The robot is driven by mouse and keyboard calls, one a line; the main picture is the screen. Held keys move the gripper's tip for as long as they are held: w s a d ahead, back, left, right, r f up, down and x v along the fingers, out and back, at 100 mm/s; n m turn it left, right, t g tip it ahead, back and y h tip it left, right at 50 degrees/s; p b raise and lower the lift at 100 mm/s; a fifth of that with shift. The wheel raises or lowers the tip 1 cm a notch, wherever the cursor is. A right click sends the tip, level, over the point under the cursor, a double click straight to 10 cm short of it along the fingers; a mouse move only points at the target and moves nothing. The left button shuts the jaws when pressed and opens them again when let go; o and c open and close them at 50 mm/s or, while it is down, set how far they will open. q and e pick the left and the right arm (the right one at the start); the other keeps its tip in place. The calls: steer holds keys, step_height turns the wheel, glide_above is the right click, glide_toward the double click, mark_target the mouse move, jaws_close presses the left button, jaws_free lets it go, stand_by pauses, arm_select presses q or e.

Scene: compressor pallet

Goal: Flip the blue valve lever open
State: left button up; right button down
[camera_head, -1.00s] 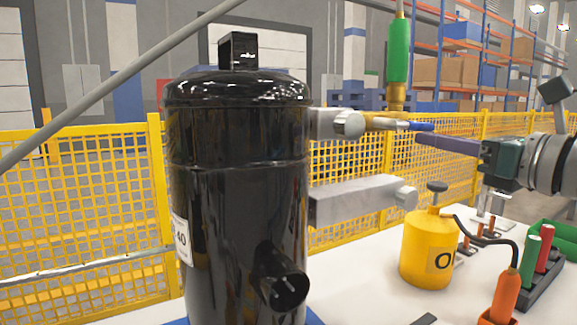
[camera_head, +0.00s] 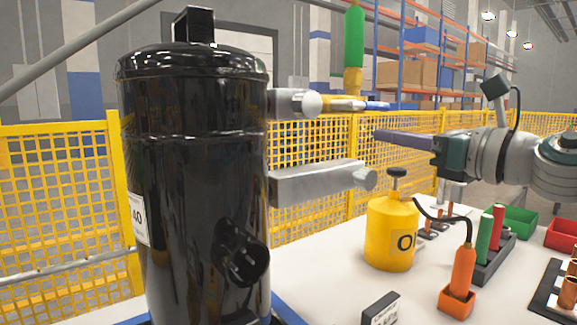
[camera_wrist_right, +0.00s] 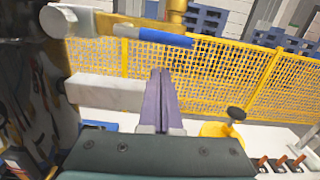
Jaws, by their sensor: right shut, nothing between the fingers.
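The blue valve lever (camera_head: 377,105) sticks out to the right, nearly level, from the brass valve (camera_head: 345,104) on the upper grey fitting of the black compressor tank (camera_head: 195,190). In the right wrist view, the lever (camera_wrist_right: 166,38) lies beyond and above my fingertips. My right gripper (camera_head: 378,135) comes in from the right with its long purple fingers shut and empty. Its tips are below the lever in the head view, with a visible gap. The fingers (camera_wrist_right: 160,72) lie side by side in the right wrist view. My left gripper is not in view.
A green cylinder (camera_head: 354,38) stands above the valve. A grey lower block (camera_head: 315,184) juts from the tank. A yellow canister (camera_head: 390,235), an orange-handled tool (camera_head: 463,272) and bins stand on the white table (camera_head: 335,275). A yellow mesh fence (camera_head: 65,190) runs behind.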

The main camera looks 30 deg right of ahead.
steer(key=s+f, duration=0.1)
steer(key=s, duration=0.9)
steer(key=shift+s+d+f+b, duration=0.15)
steer(key=shift+d+f+b, duration=0.2)
steer(key=shift+r, duration=0.15)
